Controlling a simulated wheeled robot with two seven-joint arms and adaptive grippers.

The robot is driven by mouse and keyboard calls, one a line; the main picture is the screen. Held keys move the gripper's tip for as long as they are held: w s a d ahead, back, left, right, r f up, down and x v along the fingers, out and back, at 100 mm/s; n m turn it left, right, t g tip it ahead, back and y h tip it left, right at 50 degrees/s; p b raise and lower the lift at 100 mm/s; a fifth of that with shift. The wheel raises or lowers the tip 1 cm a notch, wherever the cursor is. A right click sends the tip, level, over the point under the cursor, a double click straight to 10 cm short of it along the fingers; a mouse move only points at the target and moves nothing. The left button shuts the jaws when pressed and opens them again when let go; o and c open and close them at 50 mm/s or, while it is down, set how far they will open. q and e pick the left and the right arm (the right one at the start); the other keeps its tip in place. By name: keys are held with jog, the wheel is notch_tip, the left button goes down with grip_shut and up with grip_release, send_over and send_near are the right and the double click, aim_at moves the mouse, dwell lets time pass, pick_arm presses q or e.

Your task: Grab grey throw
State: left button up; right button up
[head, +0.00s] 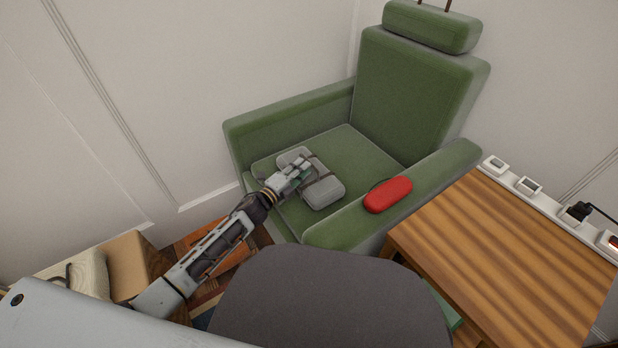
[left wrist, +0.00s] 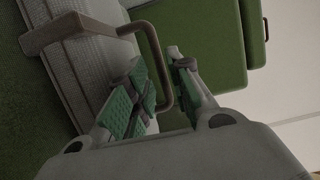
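The grey throw (head: 322,190) lies folded in a bundle on the seat of the green armchair, with brown straps around it. In the left wrist view its woven grey side (left wrist: 85,65) and a brown handle (left wrist: 157,60) show close up. My left gripper (head: 301,168) is over the middle of the throw, at the handle. In the left wrist view the fingers (left wrist: 158,75) are apart, with the handle's bar running between the green pads. A gap shows beside the bar, so it does not look clamped. My right gripper is not in view.
The green armchair (head: 405,90) has raised arms on both sides of the seat. A red case (head: 388,194) lies on its near arm. A wooden table (head: 500,250) with a power strip (head: 540,195) stands right. A cardboard-coloured box (head: 126,265) is at lower left.

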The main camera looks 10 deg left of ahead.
pick_arm(q)
jog(key=shift+b+x, duration=0.5)
jog(key=shift+x, duration=1.05)
jog(key=shift+c, duration=0.4)
grip_shut()
jog(key=shift+r, duration=0.1)
